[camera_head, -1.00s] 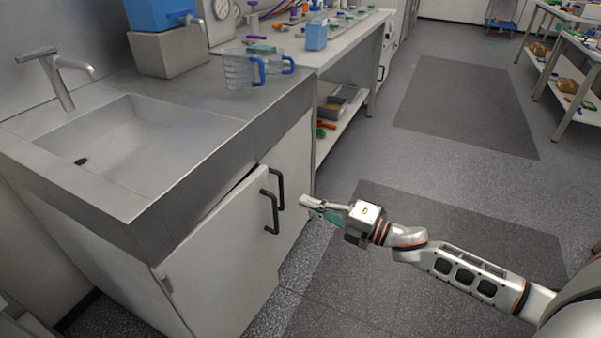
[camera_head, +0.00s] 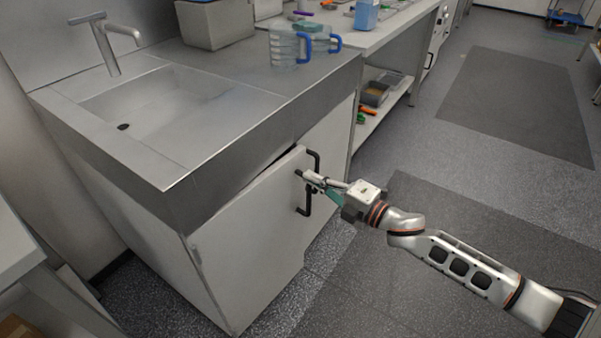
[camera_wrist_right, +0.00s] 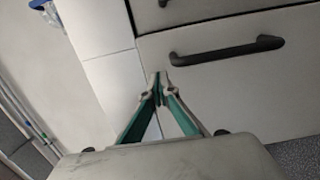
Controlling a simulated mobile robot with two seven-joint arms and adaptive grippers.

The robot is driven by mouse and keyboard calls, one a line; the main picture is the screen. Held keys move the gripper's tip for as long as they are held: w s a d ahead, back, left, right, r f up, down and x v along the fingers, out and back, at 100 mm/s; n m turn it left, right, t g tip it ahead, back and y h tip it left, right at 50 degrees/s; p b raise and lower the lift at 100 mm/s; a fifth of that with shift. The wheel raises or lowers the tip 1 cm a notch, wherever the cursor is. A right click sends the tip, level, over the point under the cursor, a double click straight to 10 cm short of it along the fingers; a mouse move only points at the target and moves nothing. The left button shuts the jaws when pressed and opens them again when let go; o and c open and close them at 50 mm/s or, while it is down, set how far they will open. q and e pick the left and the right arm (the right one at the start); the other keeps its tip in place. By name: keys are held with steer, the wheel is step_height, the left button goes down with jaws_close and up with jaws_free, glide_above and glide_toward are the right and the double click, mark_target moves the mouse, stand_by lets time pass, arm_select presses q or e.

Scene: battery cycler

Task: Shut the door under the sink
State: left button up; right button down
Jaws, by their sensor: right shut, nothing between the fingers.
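The pale door (camera_head: 250,240) under the sink (camera_head: 160,115) stands slightly ajar, with a dark gap along its top below the counter edge. Its black bar handle (camera_head: 307,200) is near its free right edge. My right gripper (camera_head: 306,178) is shut and empty, with its fingertips at the door's upper free edge, overlapping the handle in the head view; I cannot tell if they touch. In the right wrist view, the closed fingertips (camera_wrist_right: 160,78) appear in front of pale panels, with a black handle (camera_wrist_right: 228,47) to their right. My left gripper is not in view.
A second black handle (camera_head: 315,160) belongs to the neighbouring cabinet door. Clear jugs with blue handles (camera_head: 288,47) stand on the counter. A bench with a lower shelf (camera_head: 372,125) is beyond. The floor in front, with a dark mat (camera_head: 400,275), is free.

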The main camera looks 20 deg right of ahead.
mark_target(293, 166)
steer(key=shift+x, duration=1.2)
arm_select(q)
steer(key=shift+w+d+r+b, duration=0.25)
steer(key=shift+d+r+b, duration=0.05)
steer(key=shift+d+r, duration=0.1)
arm_select(e)
steer(key=shift+x, duration=0.8)
steer(key=shift+w, duration=0.15)
steer(key=shift+w+a, duration=0.2)
steer(key=shift+w+a+f+n+g+y+b, duration=0.15)
steer(key=shift+w+a+n+g+y+b, duration=0.25)
steer(key=shift+w, duration=0.4)
steer(key=shift+w+a+y, duration=0.35)
steer(key=shift+w+y, duration=0.05)
steer(key=shift+w, duration=0.1)
steer(key=shift+r+n, duration=0.25)
steer(key=shift+n, duration=0.05)
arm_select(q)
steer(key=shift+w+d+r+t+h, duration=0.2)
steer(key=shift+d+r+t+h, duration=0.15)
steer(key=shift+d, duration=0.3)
arm_select(e)
steer(key=shift+w, duration=0.1)
